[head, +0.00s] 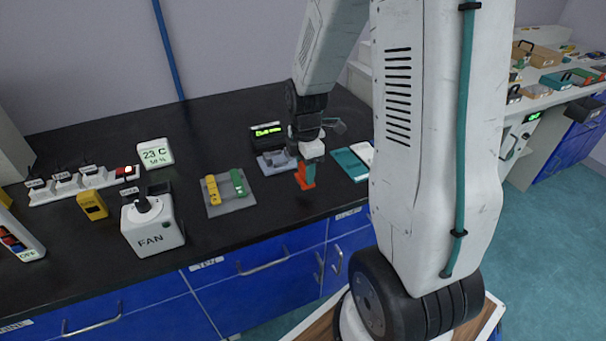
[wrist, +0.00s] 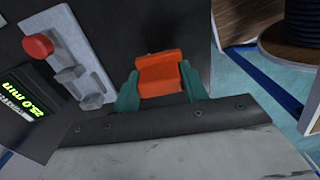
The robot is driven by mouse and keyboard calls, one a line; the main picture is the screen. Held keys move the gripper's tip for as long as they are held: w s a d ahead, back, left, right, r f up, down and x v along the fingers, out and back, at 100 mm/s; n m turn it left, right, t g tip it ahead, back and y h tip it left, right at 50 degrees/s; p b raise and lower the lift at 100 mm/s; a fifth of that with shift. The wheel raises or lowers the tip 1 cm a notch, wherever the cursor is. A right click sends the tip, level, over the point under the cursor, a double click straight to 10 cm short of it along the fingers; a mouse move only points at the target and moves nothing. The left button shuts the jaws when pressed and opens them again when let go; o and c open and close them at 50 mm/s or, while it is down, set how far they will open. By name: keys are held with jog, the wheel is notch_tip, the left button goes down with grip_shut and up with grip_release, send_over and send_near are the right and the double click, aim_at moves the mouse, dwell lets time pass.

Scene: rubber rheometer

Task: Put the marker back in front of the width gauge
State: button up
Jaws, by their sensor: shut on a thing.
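My gripper (head: 309,163) is over the front part of the black bench. Its teal fingers are shut on an orange block (wrist: 160,73), which I take to be the marker. The marker (head: 304,180) shows below the gripper in the head view, and I cannot tell whether it touches the bench. The width gauge (head: 267,132), a dark box with a lit green display, stands behind and left of the gripper. The display (wrist: 22,100) reads about 25.0 in the wrist view. A grey fixture (head: 277,164) with a red knob (wrist: 38,46) lies in front of it.
A grey tray (head: 229,208) with yellow and green pieces lies to the left. A teal booklet (head: 349,164) lies to the right. A white FAN box (head: 153,230) and a display (head: 155,153) stand further left. Bare bench lies between tray and marker.

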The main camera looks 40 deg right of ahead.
aim_at(304, 166)
jog(key=shift+a+f, duration=0.1)
jog(key=shift+f, duration=1.45)
jog(key=shift+f, duration=0.15)
jog(key=o, duration=0.8)
notch_tip(304, 166, up, 12)
jog(key=shift+r, duration=0.1)
jog(key=s+a+r+m, duration=0.6)
jog(key=s+a+m, duration=0.1)
jog(key=s, duration=0.3)
jog(key=s+a+r+m+t, duration=0.1)
jog(key=s+a+r+m, duration=0.4)
jog(key=s+a+m, duration=0.2)
jog(key=s, duration=0.2)
jog(key=shift+s+a+r+m, duration=0.15)
jog(key=shift+s+r+m, duration=0.25)
